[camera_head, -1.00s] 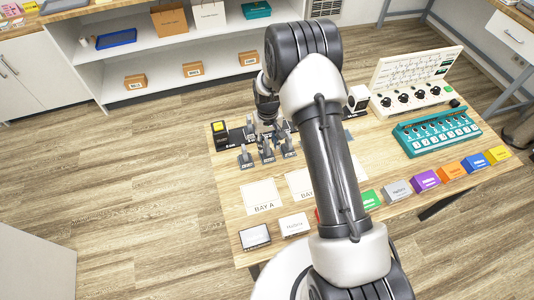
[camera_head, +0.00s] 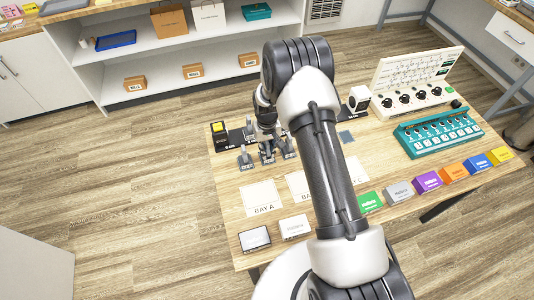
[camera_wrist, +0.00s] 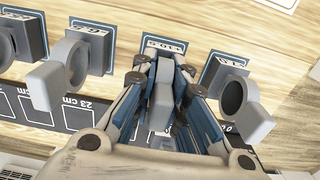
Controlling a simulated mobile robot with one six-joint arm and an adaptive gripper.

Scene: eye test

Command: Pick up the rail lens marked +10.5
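In the wrist view, the rail lens marked +10.5 stands in the middle. Its label (camera_wrist: 164,46) is upside down, and its grey block (camera_wrist: 161,104) lies between my fingers. My gripper (camera_wrist: 162,78) is around this lens, with one finger on each side. Narrow gaps seem to show beside the block; contact is hard to judge. The lens's lower parts are hidden by my fingers. In the head view, my gripper (camera_head: 266,130) is low over the lens group, partly hidden by my arm.
Another rail lens (camera_wrist: 72,62) stands close on the left and one (camera_wrist: 236,96) close on the right, with little room between. A dark rail with a centimetre scale (camera_wrist: 78,116) runs beneath. White bay cards (camera_head: 262,196), a teal switch box (camera_head: 436,131) and coloured boxes (camera_head: 427,181) share the table.

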